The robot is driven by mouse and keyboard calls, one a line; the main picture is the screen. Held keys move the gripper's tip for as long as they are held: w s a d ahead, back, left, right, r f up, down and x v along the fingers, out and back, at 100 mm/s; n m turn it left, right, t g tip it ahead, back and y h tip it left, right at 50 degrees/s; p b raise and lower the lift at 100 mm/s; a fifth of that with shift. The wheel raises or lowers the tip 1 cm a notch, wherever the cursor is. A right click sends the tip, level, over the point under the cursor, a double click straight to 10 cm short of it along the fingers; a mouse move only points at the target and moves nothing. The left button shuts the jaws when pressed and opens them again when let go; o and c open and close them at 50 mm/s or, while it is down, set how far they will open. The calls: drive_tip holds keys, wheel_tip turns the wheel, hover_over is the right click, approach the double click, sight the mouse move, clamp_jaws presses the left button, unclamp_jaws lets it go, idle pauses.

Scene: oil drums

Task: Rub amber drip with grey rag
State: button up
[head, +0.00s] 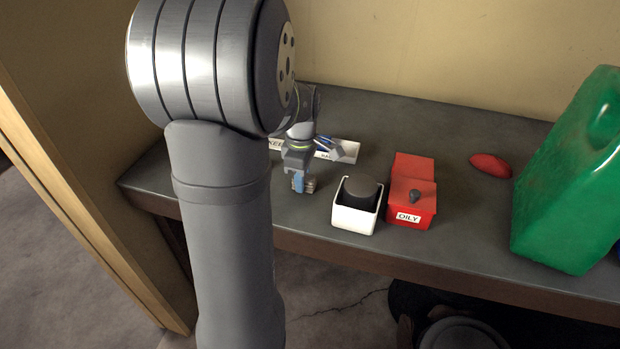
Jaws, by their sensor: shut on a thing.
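My gripper (303,184) is low over the front left part of the grey bench, just left of the white box. It is shut on a small greyish thing at its fingertips, which looks like the grey rag. Blue shows at the fingertips. The rag is mostly hidden by the fingers, and I cannot tell whether it touches the bench top. I see no amber drip; my arm covers part of the bench's left side.
A white open box (355,219) holds a dark round thing (361,188). Beside it stands a red bin (412,170) marked OILY. A white labelled tray (349,150) lies behind my gripper. A red cloth-like thing (490,165) and a green can (570,175) are at right.

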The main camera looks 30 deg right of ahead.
sight(288, 182)
drive_tip(key=shift+w+a, duration=1.4)
drive_tip(key=shift+w+f, duration=0.1)
drive_tip(key=shift+w, duration=0.15)
drive_tip(key=shift+s+d, duration=0.5)
drive_tip(key=shift+d, duration=0.4)
drive_tip(key=shift+s+d, duration=2.05)
drive_tip(key=shift+w+a, duration=2.75)
wheel_tip(288, 182, up, 8)
drive_tip(key=shift+s, duration=0.15)
